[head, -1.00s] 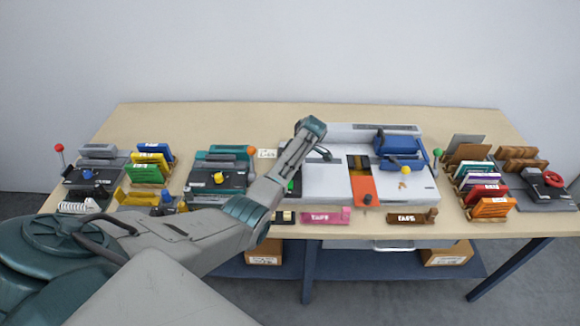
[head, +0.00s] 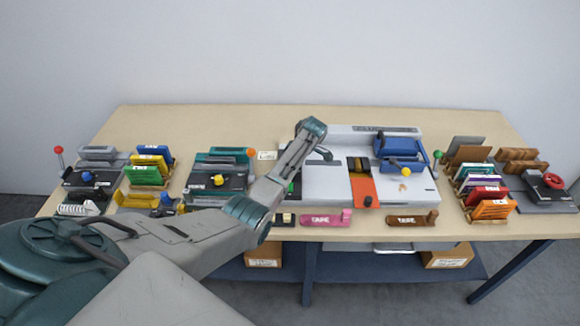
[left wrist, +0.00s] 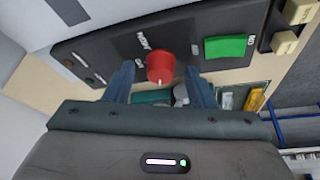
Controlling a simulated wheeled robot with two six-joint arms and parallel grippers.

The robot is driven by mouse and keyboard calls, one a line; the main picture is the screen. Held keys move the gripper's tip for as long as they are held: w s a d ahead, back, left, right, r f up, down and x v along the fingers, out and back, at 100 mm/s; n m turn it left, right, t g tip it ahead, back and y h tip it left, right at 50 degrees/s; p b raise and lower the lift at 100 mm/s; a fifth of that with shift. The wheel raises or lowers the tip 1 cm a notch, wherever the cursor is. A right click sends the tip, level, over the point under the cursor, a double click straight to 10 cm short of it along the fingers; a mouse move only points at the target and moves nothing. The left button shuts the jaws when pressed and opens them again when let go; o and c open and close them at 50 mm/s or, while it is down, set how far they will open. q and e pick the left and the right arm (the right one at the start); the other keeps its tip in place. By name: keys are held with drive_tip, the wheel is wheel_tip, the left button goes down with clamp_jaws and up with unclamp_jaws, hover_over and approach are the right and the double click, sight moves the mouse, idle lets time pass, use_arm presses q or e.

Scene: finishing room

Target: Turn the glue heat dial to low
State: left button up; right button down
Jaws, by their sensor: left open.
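In the left wrist view a red dial (left wrist: 160,67) sits on a dark control panel (left wrist: 95,52) on the front of a white machine. Small white lettering is beside the dial, too blurred to read surely. My left gripper (left wrist: 159,74) is open, with one finger on each side of the dial and a gap visible on both sides. In the head view my left gripper (head: 322,150) is at the left part of the white binding machine (head: 325,192); the dial is hidden there by my arm. My right gripper is in neither view.
A green switch (left wrist: 226,46) is close beside the right finger in the wrist view, with beige buttons (left wrist: 285,42) further right.

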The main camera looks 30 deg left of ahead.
use_arm(q)
drive_tip(key=b+v, duration=0.3)
drive_tip(key=v, duration=0.7)
drive_tip(key=shift+r+b, duration=0.35)
drive_tip(key=shift+d, duration=0.1)
